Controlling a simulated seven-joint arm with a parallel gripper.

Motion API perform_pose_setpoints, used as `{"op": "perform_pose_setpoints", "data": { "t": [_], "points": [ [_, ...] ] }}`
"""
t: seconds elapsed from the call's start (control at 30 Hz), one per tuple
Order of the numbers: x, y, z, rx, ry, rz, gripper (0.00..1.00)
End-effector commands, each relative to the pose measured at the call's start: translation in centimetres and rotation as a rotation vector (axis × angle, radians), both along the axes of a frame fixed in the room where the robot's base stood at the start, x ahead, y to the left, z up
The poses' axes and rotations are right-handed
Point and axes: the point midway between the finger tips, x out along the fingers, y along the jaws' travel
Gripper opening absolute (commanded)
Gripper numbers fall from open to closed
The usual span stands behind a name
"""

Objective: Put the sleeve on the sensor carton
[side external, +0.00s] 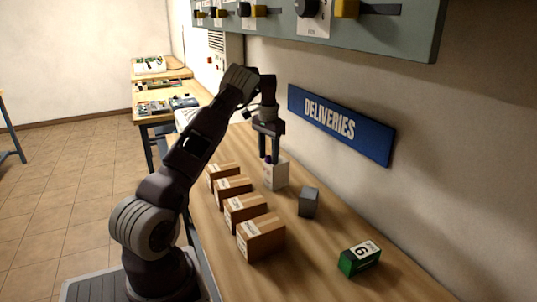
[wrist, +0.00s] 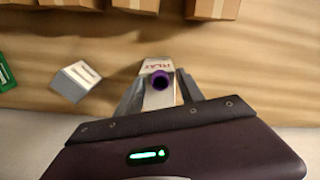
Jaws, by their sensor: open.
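A small purple ring-shaped piece with a dark hole, likely the sleeve (wrist: 160,80), sits on or just above a white carton (side external: 279,177). In the wrist view the white carton (wrist: 157,64) bears red lettering that looks like "RLAY". My gripper (side external: 269,160) points down at this carton. In the wrist view its open fingers (wrist: 161,92) stand on either side of the purple piece. I cannot tell whether they touch it. Several brown cartons (side external: 262,238) with white labels stand in a row; their print is too small to tell which is the sensor carton.
A grey box (side external: 309,202) stands right of the white carton. A green box (side external: 360,260) with a numbered white label is nearer the right. A blue "DELIVERIES" sign (side external: 340,125) hangs on the wall behind. Bare bench lies between the grey and green boxes.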

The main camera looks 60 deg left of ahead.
Motion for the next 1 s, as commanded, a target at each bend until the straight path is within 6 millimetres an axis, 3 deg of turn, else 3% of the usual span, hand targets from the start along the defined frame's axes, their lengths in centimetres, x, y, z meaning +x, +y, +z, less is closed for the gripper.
{"op": "perform_pose_setpoints", "data": {
  "t": [0.13, 0.33, 0.5, 1.0],
  "points": [
    [0.1, 0.1, 1.0, 0.003, -0.003, -0.001, 0.45],
    [0.1, 0.1, 5.4, 0.003, -0.003, -0.002, 0.45],
    [0.0, 0.0, 7.5, 0.001, -0.001, -0.002, 0.45],
    [-0.3, -0.4, 8.0, -0.008, -0.001, 0.015, 0.45]
  ]
}}
